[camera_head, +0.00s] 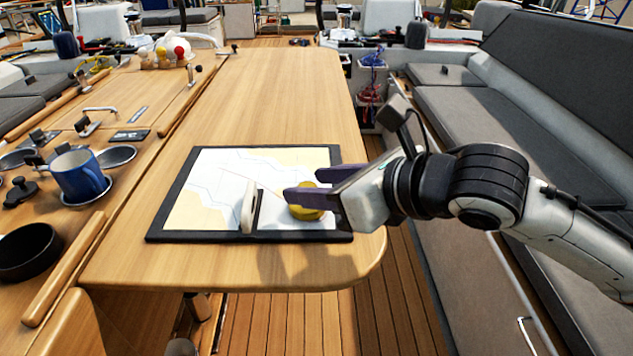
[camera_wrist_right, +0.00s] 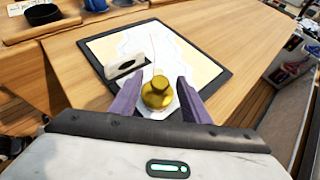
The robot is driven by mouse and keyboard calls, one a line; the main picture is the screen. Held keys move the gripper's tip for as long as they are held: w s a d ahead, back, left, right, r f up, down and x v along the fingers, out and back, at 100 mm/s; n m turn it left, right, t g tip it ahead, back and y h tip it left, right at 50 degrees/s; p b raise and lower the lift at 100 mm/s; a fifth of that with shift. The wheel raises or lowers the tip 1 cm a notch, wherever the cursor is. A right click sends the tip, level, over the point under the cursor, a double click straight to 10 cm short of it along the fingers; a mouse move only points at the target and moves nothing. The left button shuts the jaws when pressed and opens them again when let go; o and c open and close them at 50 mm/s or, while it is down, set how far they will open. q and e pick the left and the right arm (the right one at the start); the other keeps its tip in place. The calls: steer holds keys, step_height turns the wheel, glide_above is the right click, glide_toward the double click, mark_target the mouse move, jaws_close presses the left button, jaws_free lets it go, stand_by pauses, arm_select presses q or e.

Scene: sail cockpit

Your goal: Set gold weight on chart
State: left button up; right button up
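The gold weight (camera_head: 307,207) is a round, knobbed yellow piece over the lower right part of the chart (camera_head: 215,168), which lies in a black-edged board on the wooden table. It appears to stand on the chart. My right gripper (camera_head: 305,192) reaches in from the right with its purple fingers apart, one on each side of the weight. In the right wrist view the weight (camera_wrist_right: 157,93) sits between the fingertips (camera_wrist_right: 160,85), with a narrow gap visible on the right side. My left gripper is not in view.
A pale, slotted block (camera_head: 248,207) stands on the chart left of the weight. A blue mug (camera_head: 80,175) and a black bowl (camera_head: 28,252) are at the left. The table's middle (camera_head: 270,100) beyond the chart is clear.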

steer(key=shift+r, duration=0.1)
steer(key=shift+s+d+r, duration=0.1)
steer(key=shift+d+r, duration=0.05)
steer(key=shift+r, duration=0.05)
steer(key=v, duration=1.1)
steer(key=shift+s+d+p, duration=0.2)
steer(key=shift+s+p, duration=0.05)
steer(key=shift+p, duration=0.1)
